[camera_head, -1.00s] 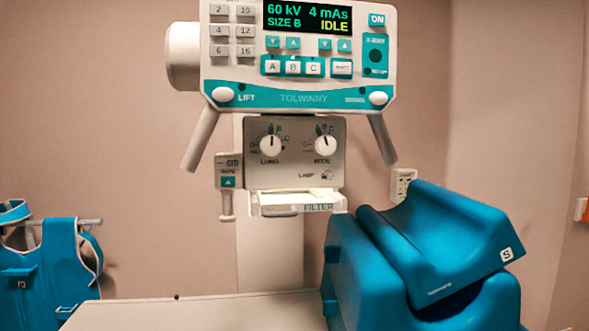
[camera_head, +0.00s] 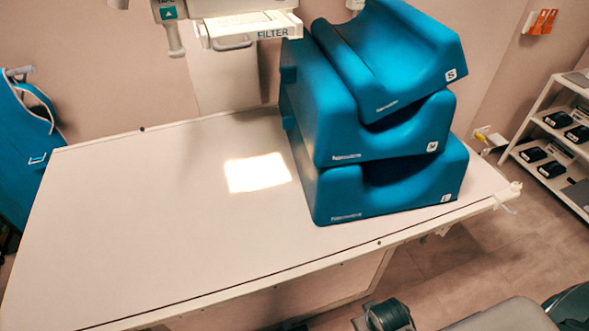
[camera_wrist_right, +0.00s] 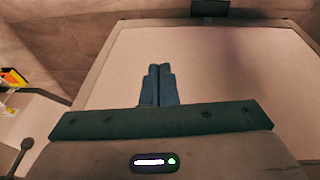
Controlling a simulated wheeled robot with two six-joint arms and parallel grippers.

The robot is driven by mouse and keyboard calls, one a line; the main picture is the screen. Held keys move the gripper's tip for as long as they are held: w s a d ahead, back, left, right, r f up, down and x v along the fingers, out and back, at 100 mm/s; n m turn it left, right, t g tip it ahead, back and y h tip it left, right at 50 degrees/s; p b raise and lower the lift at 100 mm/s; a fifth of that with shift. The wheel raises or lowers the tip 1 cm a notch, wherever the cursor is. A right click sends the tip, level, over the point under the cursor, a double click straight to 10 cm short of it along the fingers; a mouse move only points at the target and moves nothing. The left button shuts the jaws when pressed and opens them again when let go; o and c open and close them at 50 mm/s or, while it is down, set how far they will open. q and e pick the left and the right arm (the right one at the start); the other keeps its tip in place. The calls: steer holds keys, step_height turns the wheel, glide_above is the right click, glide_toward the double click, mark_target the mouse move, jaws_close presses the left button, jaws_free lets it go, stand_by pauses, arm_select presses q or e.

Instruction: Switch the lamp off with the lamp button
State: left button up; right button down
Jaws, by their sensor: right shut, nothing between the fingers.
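A bright lit rectangle (camera_head: 257,173) from the lamp lies on the pale table top, left of the blue cushions. Only the lower part of the tube head shows at the top of the head view, with its filter slot (camera_head: 245,31) and a handle beside it. The lamp button is out of view. My right gripper (camera_wrist_right: 160,68) shows in the right wrist view. Its fingers are together and empty, with the pale table surface beyond them. It touches no button there. My left gripper is not in view.
Blue cushions (camera_head: 385,155) are stacked on the right of the table (camera_head: 130,220), whose left part is clear. A blue apron (camera_head: 22,150) hangs at the left. A shelf rack (camera_head: 560,130) with dark items stands at the right.

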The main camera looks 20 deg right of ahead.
step_height(320, 180, up, 18)
steer(key=w+a+t+p, duration=0.2)
steer(key=p, duration=0.1)
steer(key=w+a+r+n+t+y, duration=0.25)
steer(key=w+r, duration=0.35)
steer(key=r, duration=0.3)
steer(key=w+a+r+n+t+y, duration=0.25)
steer(key=w+r, duration=0.35)
steer(key=r, duration=0.3)
steer(key=w+a+r+n+t+y, duration=0.2)
steer(key=w+r+t, duration=0.1)
steer(key=w+r, duration=0.5)
step_height(320, 180, up, 25)
steer(key=a+n+t+y, duration=0.2)
steer(key=n+y, duration=0.4)
steer(key=y, duration=0.3)
steer(key=shift+r+n, duration=0.15)
steer(key=shift+n, duration=0.25)
steer(key=shift+w+a+b, duration=0.15)
steer(key=shift+w+b, duration=0.4)
steer(key=shift+w, duration=3.8)
steer(key=shift+w, duration=0.1)
